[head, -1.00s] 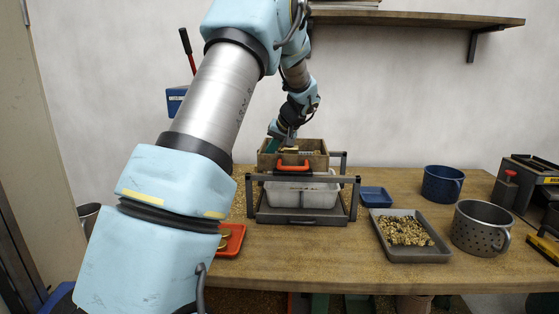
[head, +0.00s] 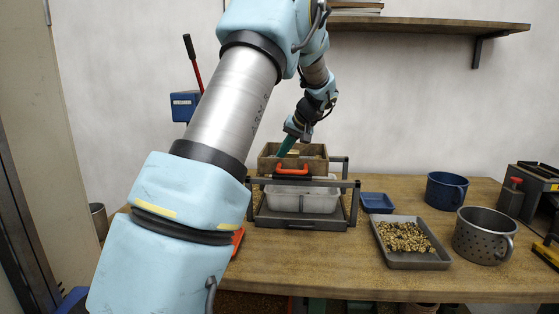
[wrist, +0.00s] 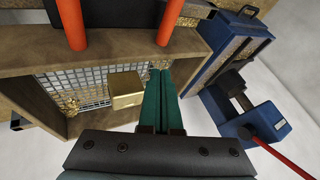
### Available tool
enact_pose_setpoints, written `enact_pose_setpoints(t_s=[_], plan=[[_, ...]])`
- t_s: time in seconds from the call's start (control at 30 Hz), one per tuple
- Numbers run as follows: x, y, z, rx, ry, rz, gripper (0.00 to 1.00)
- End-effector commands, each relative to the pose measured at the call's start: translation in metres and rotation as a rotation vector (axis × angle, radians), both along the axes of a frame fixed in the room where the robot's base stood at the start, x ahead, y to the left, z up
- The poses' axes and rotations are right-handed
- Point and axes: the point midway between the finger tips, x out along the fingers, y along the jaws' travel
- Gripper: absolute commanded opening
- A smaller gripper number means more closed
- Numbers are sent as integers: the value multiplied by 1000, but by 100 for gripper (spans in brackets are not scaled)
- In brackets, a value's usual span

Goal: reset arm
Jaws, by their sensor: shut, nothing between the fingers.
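My gripper (head: 284,150) is at the wooden sieve box (head: 268,164), its green fingers pointing down toward the box's left part. In the wrist view my gripper (wrist: 160,80) shows its two green fingers pressed together, with nothing between them. A brass block (wrist: 126,90) lies on the wire mesh (wrist: 95,82) inside the sieve box, just left of the fingers. A small brass piece (wrist: 71,107) lies on the mesh further left. My arm reaches over the bench from the left in the head view.
The sieve box sits on a dark metal frame over a white tub (head: 300,199). A red-handled blue machine (head: 185,105) stands behind.

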Motion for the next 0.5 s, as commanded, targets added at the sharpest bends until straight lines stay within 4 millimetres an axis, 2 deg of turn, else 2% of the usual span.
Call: enact_pose_setpoints(t_s=[0.03,0.3,0.5], plan=[[-5,-7,4,-2,-1,-5,0],[-25,-25,40,-3,-1,-6,0],[-32,-31,54,-3,0,-5,0]])
